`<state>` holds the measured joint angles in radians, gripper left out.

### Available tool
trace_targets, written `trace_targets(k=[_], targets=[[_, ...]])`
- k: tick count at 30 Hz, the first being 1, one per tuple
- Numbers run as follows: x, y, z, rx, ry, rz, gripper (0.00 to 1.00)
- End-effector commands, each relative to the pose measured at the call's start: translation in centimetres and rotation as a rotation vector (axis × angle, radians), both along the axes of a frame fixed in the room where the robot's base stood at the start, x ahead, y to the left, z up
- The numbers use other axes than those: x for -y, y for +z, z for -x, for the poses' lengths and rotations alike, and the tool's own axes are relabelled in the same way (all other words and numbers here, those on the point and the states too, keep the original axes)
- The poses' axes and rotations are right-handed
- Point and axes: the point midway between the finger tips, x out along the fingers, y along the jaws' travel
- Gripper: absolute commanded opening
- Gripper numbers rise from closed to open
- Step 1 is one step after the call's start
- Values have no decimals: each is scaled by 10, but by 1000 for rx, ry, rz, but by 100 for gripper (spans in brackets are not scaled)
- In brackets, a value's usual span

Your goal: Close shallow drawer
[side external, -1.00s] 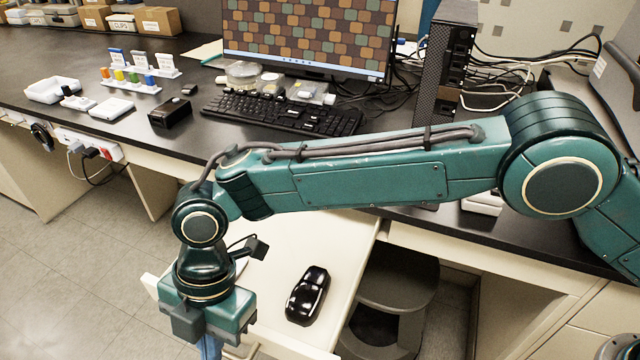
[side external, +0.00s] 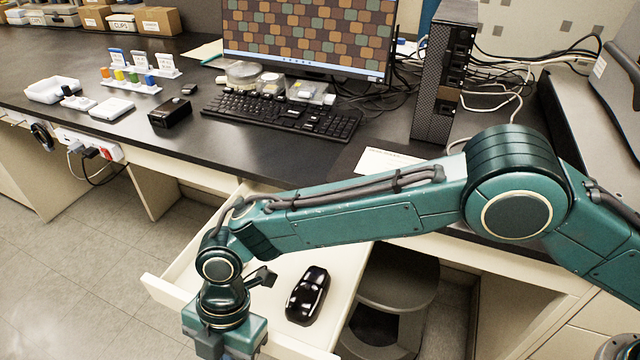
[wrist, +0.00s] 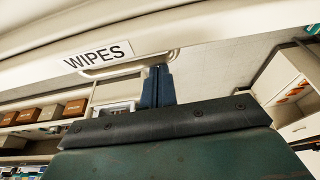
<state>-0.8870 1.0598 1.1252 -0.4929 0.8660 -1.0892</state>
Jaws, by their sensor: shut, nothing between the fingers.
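The shallow drawer (side external: 336,262) is pulled out from under the black bench and stands open in the side view. A glossy black object (side external: 308,295) lies inside it. In the wrist view, a pale front with a "WIPES" label (wrist: 98,57) and a bar handle (wrist: 128,64) crosses the top. My gripper (wrist: 157,86) is shut and empty, its blue fingers together at the right end of the handle. I cannot tell whether they touch it. In the side view my gripper's body is near the drawer's front, and its fingertips are below the picture.
A dark round stool (side external: 395,300) stands right of the drawer under the bench. The bench holds a keyboard (side external: 283,113), a monitor (side external: 305,35) and a black computer tower (side external: 445,70). Open floor (side external: 70,270) lies left of the drawer.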

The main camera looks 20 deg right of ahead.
Motion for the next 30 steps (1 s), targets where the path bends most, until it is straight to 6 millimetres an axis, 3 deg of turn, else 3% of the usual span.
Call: trace_targets(k=[20, 30], targets=[[8, 1, -9, 0, -1, 0, 0], [45, 1, -46, -1, -6, 1, 0]])
